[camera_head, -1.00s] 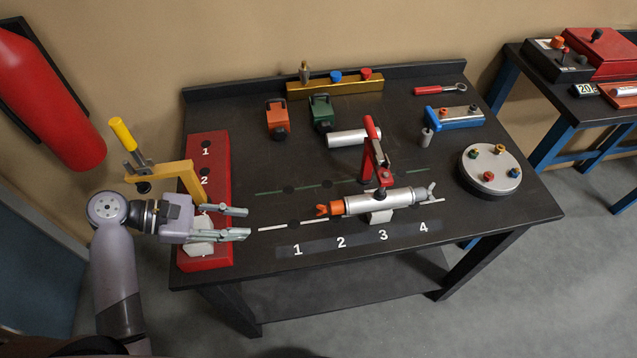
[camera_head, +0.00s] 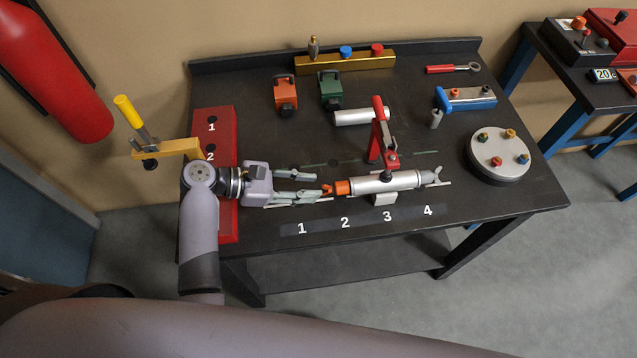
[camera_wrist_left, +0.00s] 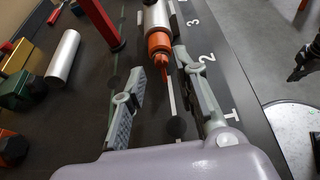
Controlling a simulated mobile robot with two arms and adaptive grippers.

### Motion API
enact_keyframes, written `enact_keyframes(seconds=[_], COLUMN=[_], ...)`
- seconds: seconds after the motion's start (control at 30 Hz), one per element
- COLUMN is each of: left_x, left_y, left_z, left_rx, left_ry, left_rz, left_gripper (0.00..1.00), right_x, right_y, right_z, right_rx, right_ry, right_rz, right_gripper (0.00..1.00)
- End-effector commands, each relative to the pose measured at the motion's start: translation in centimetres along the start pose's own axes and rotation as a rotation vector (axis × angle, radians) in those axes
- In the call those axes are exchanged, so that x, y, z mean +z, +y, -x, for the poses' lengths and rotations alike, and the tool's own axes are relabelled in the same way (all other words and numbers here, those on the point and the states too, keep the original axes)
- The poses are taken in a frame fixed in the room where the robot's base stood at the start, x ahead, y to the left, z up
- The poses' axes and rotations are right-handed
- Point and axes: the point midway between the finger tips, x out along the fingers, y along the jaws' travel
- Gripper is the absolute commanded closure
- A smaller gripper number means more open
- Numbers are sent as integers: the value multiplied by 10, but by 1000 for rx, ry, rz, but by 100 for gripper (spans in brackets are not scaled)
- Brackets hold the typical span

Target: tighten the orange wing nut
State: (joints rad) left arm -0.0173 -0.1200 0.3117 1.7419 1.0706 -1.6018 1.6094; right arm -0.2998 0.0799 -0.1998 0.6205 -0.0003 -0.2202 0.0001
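The orange wing nut (camera_head: 327,188) is at the left end of a silver cylinder (camera_head: 385,182) with an orange collar, which lies across a light block by marks 2 to 4. A grey wing nut (camera_head: 433,176) is at its right end. My left gripper (camera_head: 321,186) is open and points right, its fingertips just at the orange wing nut. In the left wrist view the orange wing nut (camera_wrist_left: 163,60) shows near and between the open fingertips (camera_wrist_left: 172,57); whether they touch it I cannot tell.
A red clamp (camera_head: 380,145) stands over the cylinder. A red board (camera_head: 226,122) with a yellow-handled lever clamp (camera_head: 170,147) is at the left. Behind lie orange (camera_head: 286,92) and green (camera_head: 330,90) blocks and a loose silver cylinder (camera_head: 357,117). A round plate (camera_head: 497,160) is at the right.

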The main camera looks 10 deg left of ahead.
Motion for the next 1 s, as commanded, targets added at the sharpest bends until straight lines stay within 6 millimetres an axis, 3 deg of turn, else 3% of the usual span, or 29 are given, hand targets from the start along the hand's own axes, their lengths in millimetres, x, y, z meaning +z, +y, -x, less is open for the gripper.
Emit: enact_keyframes(seconds=[0.2, 0.57, 1.0], left_x=[0, 0, 0], left_y=[0, 0, 0], left_z=[-26, -33, -32], left_rx=[1, 0, 0], left_ry=[-1, 1, 1], left_rz=[1, -1, -1], left_gripper=[72, 72, 100], right_x=[0, 0, 0], right_y=[0, 0, 0], right_z=[3, 4, 4], right_rx=[0, 0, -1], right_ry=[0, 0, 0], right_rz=[0, 0, 0], right_gripper=[100, 100, 100])
